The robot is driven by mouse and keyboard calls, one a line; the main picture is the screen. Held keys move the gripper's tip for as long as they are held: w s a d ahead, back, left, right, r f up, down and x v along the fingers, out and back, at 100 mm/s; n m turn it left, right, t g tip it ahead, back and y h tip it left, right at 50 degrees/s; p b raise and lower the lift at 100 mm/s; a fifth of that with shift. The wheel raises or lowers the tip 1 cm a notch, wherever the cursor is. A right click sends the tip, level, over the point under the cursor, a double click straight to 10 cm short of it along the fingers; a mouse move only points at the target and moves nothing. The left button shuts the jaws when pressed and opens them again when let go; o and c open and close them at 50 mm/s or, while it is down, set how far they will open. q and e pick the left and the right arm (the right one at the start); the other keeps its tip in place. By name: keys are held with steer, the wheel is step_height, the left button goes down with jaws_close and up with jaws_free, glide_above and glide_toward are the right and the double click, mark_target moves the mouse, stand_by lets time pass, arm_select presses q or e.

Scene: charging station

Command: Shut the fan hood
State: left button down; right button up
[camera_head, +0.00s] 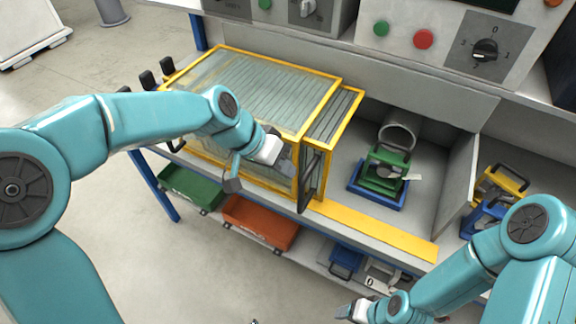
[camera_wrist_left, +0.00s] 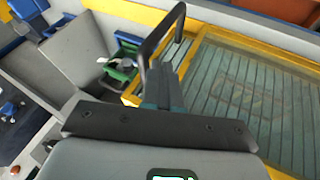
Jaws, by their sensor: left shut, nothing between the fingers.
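The fan hood (camera_head: 262,62) is a clear box with yellow edges on the left part of the bench. A narrower yellow-framed section (camera_head: 335,115) shows at its right end. The green fan unit (camera_head: 385,168) on a blue base stands in the open to the right, outside the hood. My left gripper (camera_head: 284,158) is shut and empty at the hood's front right corner. In the left wrist view the shut fingers (camera_wrist_left: 162,85) are close to a black handle (camera_wrist_left: 163,30) beside the hood (camera_wrist_left: 255,90); contact is unclear. My right gripper (camera_head: 352,311) is low, its fingers unclear.
A control panel (camera_head: 445,45) with buttons and a knob stands behind the bench. A grey partition (camera_head: 458,180) is right of the fan. Green (camera_head: 190,188) and orange (camera_head: 260,222) bins sit on the lower shelf. The bench between hood and fan looks clear.

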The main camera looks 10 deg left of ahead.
arm_select(q)
steer(key=shift+s+d+f, duration=0.1)
steer(key=shift+d+f, duration=0.05)
steer(key=shift+d, duration=0.25)
arm_select(e)
steer(key=shift+r, duration=0.1)
